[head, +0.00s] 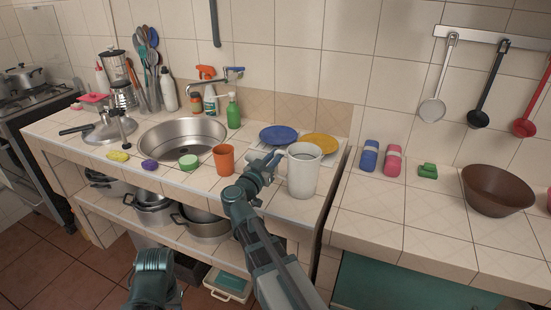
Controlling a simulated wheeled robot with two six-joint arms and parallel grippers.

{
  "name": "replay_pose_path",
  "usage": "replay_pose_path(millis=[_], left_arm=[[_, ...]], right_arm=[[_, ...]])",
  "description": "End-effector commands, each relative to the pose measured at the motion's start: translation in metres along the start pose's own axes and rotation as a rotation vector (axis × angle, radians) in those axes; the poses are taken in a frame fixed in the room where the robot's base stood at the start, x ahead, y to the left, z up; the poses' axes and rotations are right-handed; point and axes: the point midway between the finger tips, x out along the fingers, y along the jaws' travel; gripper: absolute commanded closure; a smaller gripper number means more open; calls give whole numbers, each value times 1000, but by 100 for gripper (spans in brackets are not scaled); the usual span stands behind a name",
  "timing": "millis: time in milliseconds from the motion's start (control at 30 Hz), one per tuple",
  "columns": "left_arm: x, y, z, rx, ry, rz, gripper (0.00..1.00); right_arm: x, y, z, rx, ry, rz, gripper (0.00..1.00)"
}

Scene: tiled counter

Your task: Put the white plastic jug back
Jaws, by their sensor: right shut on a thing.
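The white plastic jug (303,172) stands upright at the right front of the sink counter, near the counter's right end. My right gripper (274,161) is at the jug's left side, shut on it. The fingers are small in the picture and the part of the jug they grip is mostly hidden. I cannot tell whether the jug's base touches the tiles. Part of my left arm shows at the bottom, but its gripper fingers do not show.
An orange cup (223,159) stands left of my right gripper. Behind the jug are a blue plate (278,134) and a yellow plate (319,143). The sink (183,142) is to the left. A gap separates the right counter (410,225), whose front part is clear; a brown bowl (497,190) stands there.

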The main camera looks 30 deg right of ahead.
Motion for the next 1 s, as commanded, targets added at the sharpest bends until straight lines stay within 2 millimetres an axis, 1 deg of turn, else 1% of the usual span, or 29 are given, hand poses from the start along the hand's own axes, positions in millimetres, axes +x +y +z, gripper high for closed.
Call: replay_pose_path(millis=[100, 133, 267, 300, 533, 667, 767, 1000], left_arm=[[4, 0, 0, 0, 0, 0, 53], [3, 0, 0, 0, 0, 0, 53], [3, 0, 0, 0, 0, 0, 53], [3, 0, 0, 0, 0, 0, 53], [2, 0, 0, 0, 0, 0, 53], [-2, 0, 0, 0, 0, 0, 53], [1, 0, 0, 0, 0, 0, 53], [3, 0, 0, 0, 0, 0, 53]], right_arm=[[0, 0, 4, -3, 2, 0, 100], [0, 0, 3, 0, 0, 0, 79], [0, 0, 3, 0, 0, 0, 56], [0, 0, 3, 0, 0, 0, 53], [0, 0, 2, 0, 0, 0, 53], [-2, 0, -2, 0, 0, -1, 53], [-18, 0, 0, 0, 0, -4, 53], [-69, 1, 0, 0, 0, -5, 53]])
